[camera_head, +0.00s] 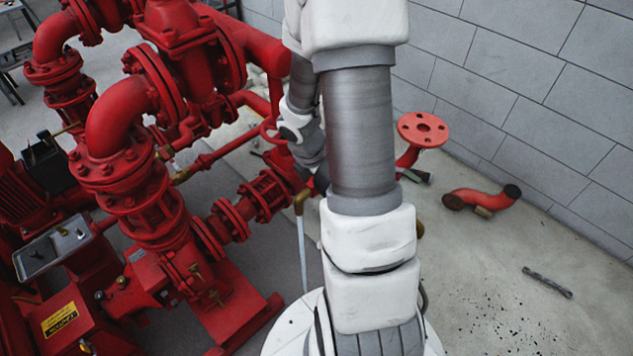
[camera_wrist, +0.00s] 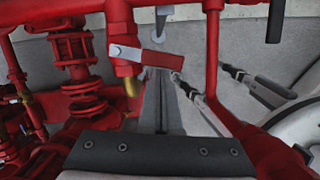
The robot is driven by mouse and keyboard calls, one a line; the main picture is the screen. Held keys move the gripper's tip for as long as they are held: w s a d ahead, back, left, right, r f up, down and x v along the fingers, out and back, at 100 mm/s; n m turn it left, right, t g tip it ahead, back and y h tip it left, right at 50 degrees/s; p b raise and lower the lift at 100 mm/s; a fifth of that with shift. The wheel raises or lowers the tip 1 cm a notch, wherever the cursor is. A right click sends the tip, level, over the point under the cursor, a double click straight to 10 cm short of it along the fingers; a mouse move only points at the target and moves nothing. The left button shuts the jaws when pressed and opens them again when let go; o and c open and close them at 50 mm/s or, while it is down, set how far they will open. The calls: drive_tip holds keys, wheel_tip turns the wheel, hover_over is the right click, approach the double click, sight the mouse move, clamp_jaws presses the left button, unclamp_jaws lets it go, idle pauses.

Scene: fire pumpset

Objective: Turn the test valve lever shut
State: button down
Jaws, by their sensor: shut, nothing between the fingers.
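The test valve lever (camera_wrist: 160,60) is in the upper middle of the wrist view. It has a red grip on the right and a bare metal end on the left, beside a red pipe fitting with a brass part. It lies nearly crosswise, tilted slightly down to the right. My gripper (camera_wrist: 161,84) is shut and empty, its narrow grey fingers together just below the red grip in the picture. I cannot tell whether they touch it. In the head view my arm hides the gripper, and I cannot make out the lever.
Red pump pipework (camera_head: 150,120) fills the left of the head view. A red flanged pipe (camera_head: 423,128) stands right of my arm, near the block wall (camera_head: 540,90). A loose red elbow (camera_head: 482,197) and a metal bar (camera_head: 547,282) lie on open floor.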

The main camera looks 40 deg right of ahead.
drive_tip(key=shift+s+d+n+p, duration=0.25)
drive_tip(key=shift+d+n+p, duration=0.15)
drive_tip(key=shift+d, duration=0.25)
idle(0.4)
